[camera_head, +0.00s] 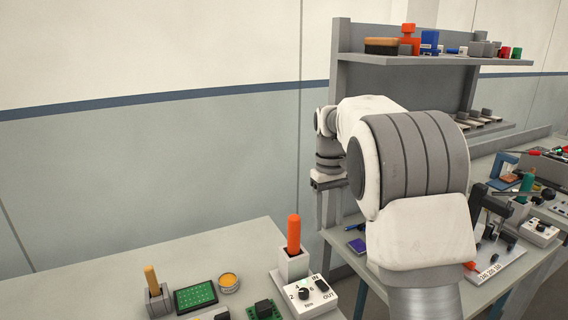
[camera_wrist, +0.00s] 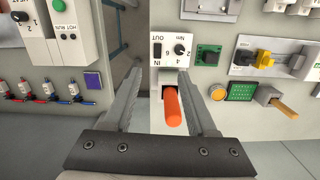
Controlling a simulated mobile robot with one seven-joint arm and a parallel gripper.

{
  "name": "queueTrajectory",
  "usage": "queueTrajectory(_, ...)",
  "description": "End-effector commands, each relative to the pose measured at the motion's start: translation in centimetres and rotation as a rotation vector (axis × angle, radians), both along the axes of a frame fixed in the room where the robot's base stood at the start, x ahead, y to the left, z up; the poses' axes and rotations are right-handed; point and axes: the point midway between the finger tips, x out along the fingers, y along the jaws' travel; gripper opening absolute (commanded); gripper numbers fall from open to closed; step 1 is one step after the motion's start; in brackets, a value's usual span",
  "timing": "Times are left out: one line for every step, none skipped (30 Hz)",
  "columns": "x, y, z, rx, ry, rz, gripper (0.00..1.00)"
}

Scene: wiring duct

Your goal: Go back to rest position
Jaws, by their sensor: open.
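My gripper (camera_wrist: 172,108) is open and shows in the wrist view, with its two fingers spread wide. An orange-handled tool (camera_wrist: 172,107) stands in a grey holder (camera_wrist: 168,78) and appears between the fingers in that picture; no contact shows. In the head view the orange handle (camera_head: 294,233) is upright in its holder (camera_head: 292,265) on the left table (camera_head: 180,262).
A white dial box (camera_head: 312,297), a wooden-handled tool (camera_head: 152,280), a green board (camera_head: 195,296) and an orange tin (camera_head: 228,282) stand near the holder. A second bench with a shelf (camera_head: 430,61) stands at right. A gap separates the tables.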

Motion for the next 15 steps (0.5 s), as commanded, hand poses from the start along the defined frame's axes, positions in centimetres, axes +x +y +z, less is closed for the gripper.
queueTrajectory(-1.3,-0.2,1.6,0.01,-0.029,-0.017,0.57)
queueTrajectory(-2.0,-0.3,2.2,0.013,-0.044,-0.028,0.57)
queueTrajectory(-3.0,-0.3,3.0,0.019,-0.061,-0.042,0.57)
queueTrajectory(-3.7,-0.4,3.6,0.023,-0.077,-0.05,0.57)
queueTrajectory(-4.5,-0.4,4.2,0.027,-0.091,-0.06,0.57)
queueTrajectory(-5.5,-0.5,4.9,0.033,-0.111,-0.073,0.57)
queueTrajectory(-6.3,-0.5,5.3,0.036,-0.125,-0.082,0.57)
queueTrajectory(-7.1,-0.5,5.8,0.04,-0.138,-0.092,0.57)
queueTrajectory(-8.1,-0.6,6.3,0.043,-0.158,-0.105,0.57)
queueTrajectory(-9.0,-0.6,6.7,0.047,-0.172,-0.114,0.57)
queueTrajectory(-9.8,-0.6,7.0,0.051,-0.187,-0.122,0.57)
queueTrajectory(-10.9,-0.6,7.5,0.056,-0.206,-0.133,0.57)
queueTrajectory(-11.7,-0.6,7.7,0.058,-0.221,-0.141,0.57)
queueTrajectory(-12.6,-0.6,8.0,0.061,-0.235,-0.15,0.57)
queueTrajectory(-13.7,-0.6,8.2,0.066,-0.253,-0.161,0.57)
